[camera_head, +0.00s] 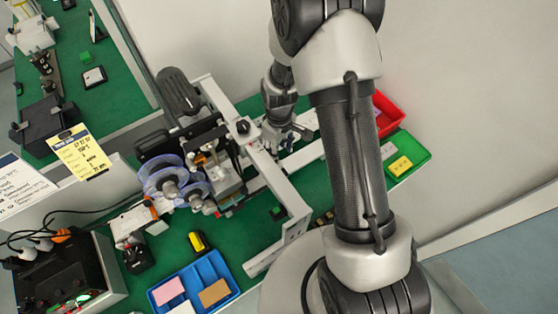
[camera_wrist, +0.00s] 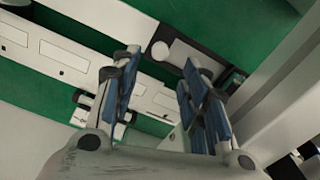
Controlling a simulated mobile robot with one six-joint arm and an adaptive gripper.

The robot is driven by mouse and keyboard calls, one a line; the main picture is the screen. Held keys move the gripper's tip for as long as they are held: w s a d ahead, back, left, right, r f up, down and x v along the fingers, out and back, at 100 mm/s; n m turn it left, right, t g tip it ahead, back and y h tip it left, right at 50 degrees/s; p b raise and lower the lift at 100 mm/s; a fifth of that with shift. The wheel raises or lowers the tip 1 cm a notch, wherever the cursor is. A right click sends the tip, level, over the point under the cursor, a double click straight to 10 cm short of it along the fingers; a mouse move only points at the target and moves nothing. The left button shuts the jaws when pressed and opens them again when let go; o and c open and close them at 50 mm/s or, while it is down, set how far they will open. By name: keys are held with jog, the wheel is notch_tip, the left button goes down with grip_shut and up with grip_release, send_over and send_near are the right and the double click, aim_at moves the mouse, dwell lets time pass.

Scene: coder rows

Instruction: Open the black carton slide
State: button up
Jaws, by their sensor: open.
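In the wrist view a black part (camera_wrist: 208,62) with a pale block and a round grey knob (camera_wrist: 160,50) lies ahead of the fingertips. It may be the carton slide, but I cannot tell whether it is open or closed. My gripper (camera_wrist: 159,58) is open, with blue pads on both fingers and nothing between them. The fingertips overlap the near edge of the black part in the picture; contact cannot be told.
The coder machine (camera_head: 208,140) with translucent reels stands left of my gripper, its white frame (camera_head: 268,172) close by. A red tray (camera_head: 386,112) and green tray (camera_head: 415,149) lie right. A blue tray (camera_head: 230,268) is in front. White rails (camera_wrist: 60,55) cross the wrist view.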

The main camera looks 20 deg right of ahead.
notch_tip(320, 180, down, 7)
jog(key=shift+b, duration=0.35)
jog(key=shift+c, duration=0.5)
grip_shut()
